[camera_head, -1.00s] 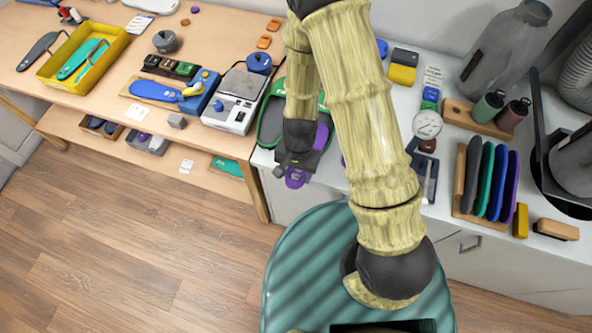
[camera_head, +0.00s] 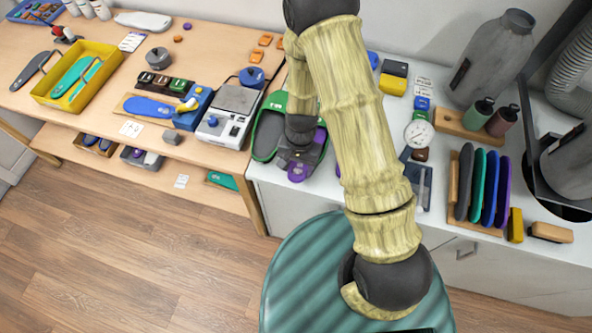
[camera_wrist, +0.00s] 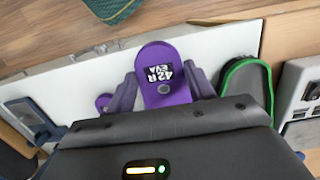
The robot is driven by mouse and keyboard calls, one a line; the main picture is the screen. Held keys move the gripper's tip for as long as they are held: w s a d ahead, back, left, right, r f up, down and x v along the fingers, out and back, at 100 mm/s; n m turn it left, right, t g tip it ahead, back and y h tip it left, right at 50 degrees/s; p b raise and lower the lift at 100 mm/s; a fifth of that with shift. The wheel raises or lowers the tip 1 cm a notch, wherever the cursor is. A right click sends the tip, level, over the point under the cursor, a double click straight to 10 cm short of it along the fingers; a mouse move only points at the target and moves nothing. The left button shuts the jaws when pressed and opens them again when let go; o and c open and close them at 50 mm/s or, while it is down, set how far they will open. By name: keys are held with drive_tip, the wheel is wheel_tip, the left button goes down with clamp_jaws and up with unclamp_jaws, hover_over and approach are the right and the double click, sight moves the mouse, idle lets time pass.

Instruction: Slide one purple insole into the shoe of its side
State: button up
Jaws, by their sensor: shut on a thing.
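My gripper (camera_head: 298,158) is shut on a purple insole (camera_wrist: 163,75), with a finger at each side of it. A label on the insole reads "42 R EVA". In the head view the insole's purple end (camera_head: 297,173) pokes out near the white counter's front edge. A dark shoe with a green rim (camera_head: 267,135) lies just left of my gripper; it also shows at right in the wrist view (camera_wrist: 245,80), apart from the insole. More green shows behind my arm, mostly hidden; I cannot tell whether it is a second shoe.
Another purple piece (camera_wrist: 103,102) lies left of my gripper in the wrist view. A rack (camera_head: 470,222) of coloured insoles, a dial gauge (camera_head: 417,134) and bottles stand on the counter's right. A wooden bench (camera_head: 110,105) with a yellow tray (camera_head: 45,98) and scale (camera_head: 229,115) is at left.

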drive_tip(key=shift+w+d+f+b, duration=0.1)
drive_tip(key=shift+w+d+f, duration=0.2)
drive_tip(key=shift+w, duration=0.6)
drive_tip(key=shift+w+d+f+b, duration=0.15)
drive_tip(key=shift+w+d, duration=0.25)
drive_tip(key=shift+w, duration=0.45)
drive_tip(key=shift+w+d+f+b, duration=0.1)
drive_tip(key=shift+w+d+f, duration=0.2)
drive_tip(key=shift+w, duration=0.6)
drive_tip(key=shift+r, duration=0.1)
drive_tip(key=o, duration=1.1)
drive_tip(key=shift+c, duration=0.2)
wheel_tip(320, 180, up, 17)
drive_tip(key=w+b, duration=0.1)
drive_tip(key=b, duration=0.1)
drive_tip(key=shift+w+d+r+b, duration=0.2)
drive_tip(key=shift+d+b, duration=0.1)
drive_tip(key=shift+b, duration=0.05)
